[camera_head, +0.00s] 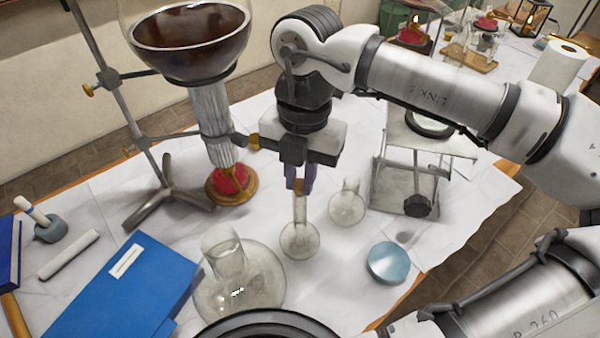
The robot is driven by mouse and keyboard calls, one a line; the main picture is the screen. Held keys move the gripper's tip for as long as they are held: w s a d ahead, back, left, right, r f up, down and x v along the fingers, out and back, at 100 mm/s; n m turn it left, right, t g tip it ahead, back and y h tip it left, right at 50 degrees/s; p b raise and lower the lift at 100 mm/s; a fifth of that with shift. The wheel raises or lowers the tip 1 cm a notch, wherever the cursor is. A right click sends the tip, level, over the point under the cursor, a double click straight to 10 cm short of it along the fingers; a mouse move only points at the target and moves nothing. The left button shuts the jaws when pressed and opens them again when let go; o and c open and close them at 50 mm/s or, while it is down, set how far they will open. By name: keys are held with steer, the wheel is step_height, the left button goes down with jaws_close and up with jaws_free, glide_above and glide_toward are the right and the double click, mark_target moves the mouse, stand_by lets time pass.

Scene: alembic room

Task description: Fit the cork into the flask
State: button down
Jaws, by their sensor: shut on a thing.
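My gripper (299,184) points down over the middle of the table and is shut on a small brown cork (299,187), mostly hidden between the fingers. A clear round-bottomed flask with a narrow neck (299,240) stands upright directly below the gripper. The cork shows at the top of this flask's neck; I cannot tell whether it touches the rim or sits inside it. A second, similar small flask (346,208) stands just to the right and a little behind. A large wide-bodied clear flask (240,285) stands at the front left.
A metal stand (133,115) holds a big bowl of dark liquid (192,30) above a red burner (230,180). A lab jack (408,188) stands right, a blue round dish (388,262) front right. Blue books (125,295) lie front left.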

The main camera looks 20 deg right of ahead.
mark_target(300, 183)
steer(key=shift+f, duration=0.15)
stand_by(0.4)
steer(key=c, duration=0.9)
jaws_free()
steer(key=shift+r+p, duration=1.8)
steer(key=shift+r, duration=1.75)
